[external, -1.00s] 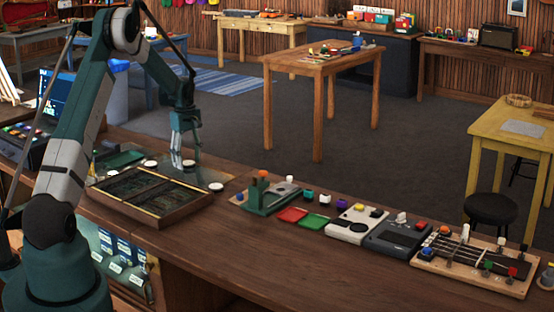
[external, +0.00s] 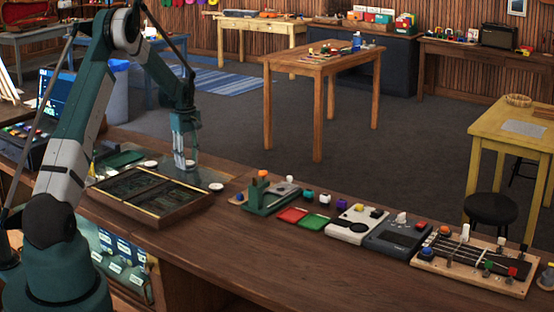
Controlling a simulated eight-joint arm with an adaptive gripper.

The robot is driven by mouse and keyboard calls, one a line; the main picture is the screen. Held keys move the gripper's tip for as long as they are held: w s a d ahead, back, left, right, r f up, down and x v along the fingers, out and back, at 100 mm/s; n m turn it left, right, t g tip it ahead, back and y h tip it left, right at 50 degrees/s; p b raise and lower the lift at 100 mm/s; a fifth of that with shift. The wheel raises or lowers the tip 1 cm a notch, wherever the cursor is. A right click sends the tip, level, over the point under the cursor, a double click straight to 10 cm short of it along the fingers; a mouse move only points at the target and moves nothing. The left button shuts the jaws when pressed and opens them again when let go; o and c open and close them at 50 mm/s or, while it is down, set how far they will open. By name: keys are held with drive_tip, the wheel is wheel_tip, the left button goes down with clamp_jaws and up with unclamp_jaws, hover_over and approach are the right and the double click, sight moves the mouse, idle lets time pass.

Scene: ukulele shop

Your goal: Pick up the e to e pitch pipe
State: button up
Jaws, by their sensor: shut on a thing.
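My gripper (external: 186,162) points straight down at the glass-topped part of the counter, just behind the dark framed tray. Its fingers are shut on a small round disc, taken to be the e to e pitch pipe, which they mostly hide. Two similar pale discs with dark rims lie apart from it: one disc (external: 150,164) to the left and another disc (external: 216,187) to the right. Their lettering is too small to read. The held thing looks to be at or very near the counter top.
The dark wooden tray (external: 200,205) stands close in front of my gripper. A green stand (external: 268,197), red and green trays and several small devices line the counter to the right. The front of the wooden counter (external: 260,245) is clear.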

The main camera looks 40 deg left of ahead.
sight(188, 162)
drive_tip(key=shift+r, duration=0.1)
wheel_tip(188, 162, up, 10)
drive_tip(key=shift+b, duration=0.4)
idle(0.4)
